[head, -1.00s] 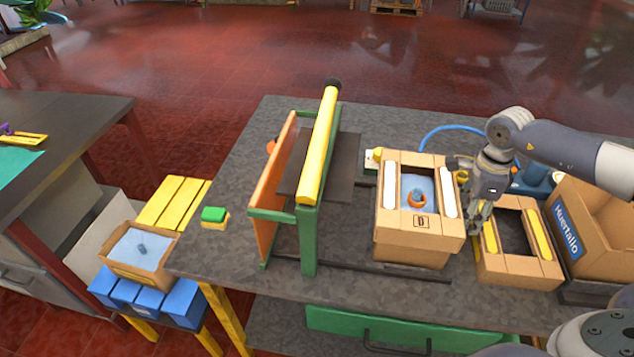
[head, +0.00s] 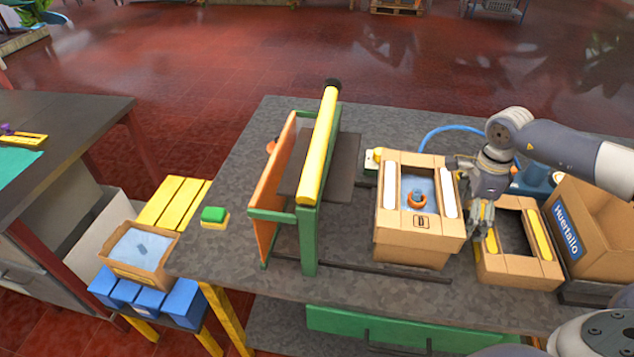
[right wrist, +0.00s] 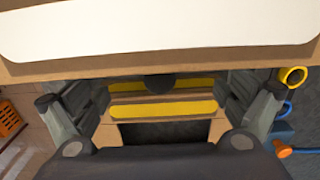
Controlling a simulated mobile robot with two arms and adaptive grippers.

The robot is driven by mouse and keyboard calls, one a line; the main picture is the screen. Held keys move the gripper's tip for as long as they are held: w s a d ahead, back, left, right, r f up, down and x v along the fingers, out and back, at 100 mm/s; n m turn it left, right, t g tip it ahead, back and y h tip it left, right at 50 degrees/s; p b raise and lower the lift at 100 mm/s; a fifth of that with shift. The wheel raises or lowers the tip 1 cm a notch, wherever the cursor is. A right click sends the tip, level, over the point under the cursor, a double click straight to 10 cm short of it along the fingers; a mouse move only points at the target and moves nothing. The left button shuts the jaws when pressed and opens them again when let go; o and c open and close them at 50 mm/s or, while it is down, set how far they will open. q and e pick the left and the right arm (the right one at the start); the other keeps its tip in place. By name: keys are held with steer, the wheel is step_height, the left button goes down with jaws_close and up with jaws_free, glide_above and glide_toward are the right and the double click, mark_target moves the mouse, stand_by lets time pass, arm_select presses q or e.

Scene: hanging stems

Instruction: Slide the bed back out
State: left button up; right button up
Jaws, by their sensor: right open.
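A green and orange frame (head: 308,240) with a yellow bar on top stands on the grey table. A dark flat plate (head: 345,170) runs through it and shows on its right side; I cannot tell for sure that this is the bed. Dark rails (head: 350,268) run along the table from the frame to the right. A cardboard box (head: 415,240) marked D, with white strips on its rim, stands right of the frame over the rails. My right gripper (head: 482,228) is open, pointing down beside this box's right side. In the right wrist view its fingers (right wrist: 160,118) are apart. My left gripper is out of view.
A lower cardboard box with yellow strips (head: 525,270) stands right of the gripper, and a Huertallo box (head: 585,235) beyond it. A green and yellow block (head: 214,216) sits at the table's left. The left tabletop is mostly clear.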

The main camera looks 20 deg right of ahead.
steer(key=shift+r+p, duration=2.65)
steer(key=shift+r, duration=1.35)
